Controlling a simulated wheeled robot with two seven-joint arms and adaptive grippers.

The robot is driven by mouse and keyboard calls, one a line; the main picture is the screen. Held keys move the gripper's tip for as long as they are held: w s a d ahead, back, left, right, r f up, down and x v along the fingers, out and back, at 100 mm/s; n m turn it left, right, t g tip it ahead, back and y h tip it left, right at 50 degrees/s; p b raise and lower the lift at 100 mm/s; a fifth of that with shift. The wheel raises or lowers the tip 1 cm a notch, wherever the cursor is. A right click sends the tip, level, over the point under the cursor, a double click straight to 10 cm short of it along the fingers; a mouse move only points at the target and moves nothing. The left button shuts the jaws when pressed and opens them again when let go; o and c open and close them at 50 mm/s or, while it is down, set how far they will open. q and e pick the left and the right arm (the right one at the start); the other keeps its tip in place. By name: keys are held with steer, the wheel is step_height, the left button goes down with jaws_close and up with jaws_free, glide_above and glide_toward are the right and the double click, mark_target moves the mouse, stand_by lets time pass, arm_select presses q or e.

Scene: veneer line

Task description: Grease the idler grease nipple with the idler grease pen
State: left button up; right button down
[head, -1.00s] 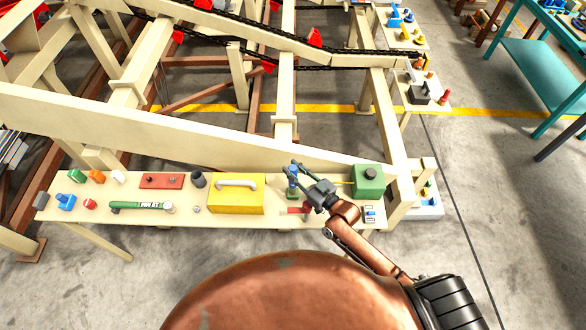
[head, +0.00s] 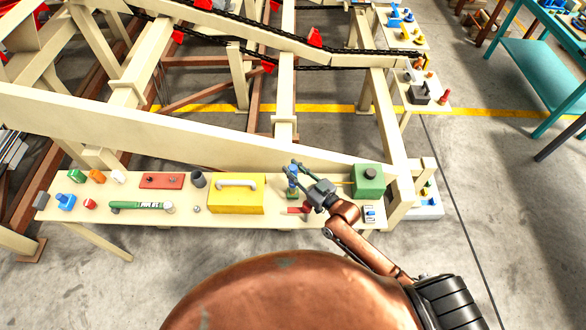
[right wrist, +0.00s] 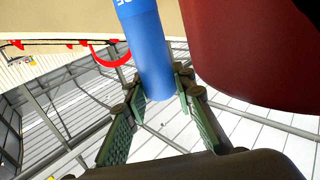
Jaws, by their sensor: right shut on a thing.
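My right gripper (head: 292,168) is over the right part of the long shelf. It is shut on a blue cylinder with white lettering (right wrist: 150,50), which looks like the idler grease pen. In the right wrist view the cylinder stands between the green finger pads (right wrist: 155,100), slightly tilted, with its lower end near the fingertips. I cannot make out the idler grease nipple for certain. My left gripper is not in view.
The cream shelf (head: 225,222) holds a yellow case (head: 236,200), a green box (head: 368,182), a red piece (head: 298,210), a green tube (head: 140,206) and several small parts. A cream beam (head: 180,140) runs behind it. A dark red shape (right wrist: 255,50) fills the wrist view's upper right.

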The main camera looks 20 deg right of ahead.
steer(key=shift+f, duration=0.2)
steer(key=shift+r+p, duration=0.4)
steer(key=shift+r, duration=0.25)
stand_by(0.6)
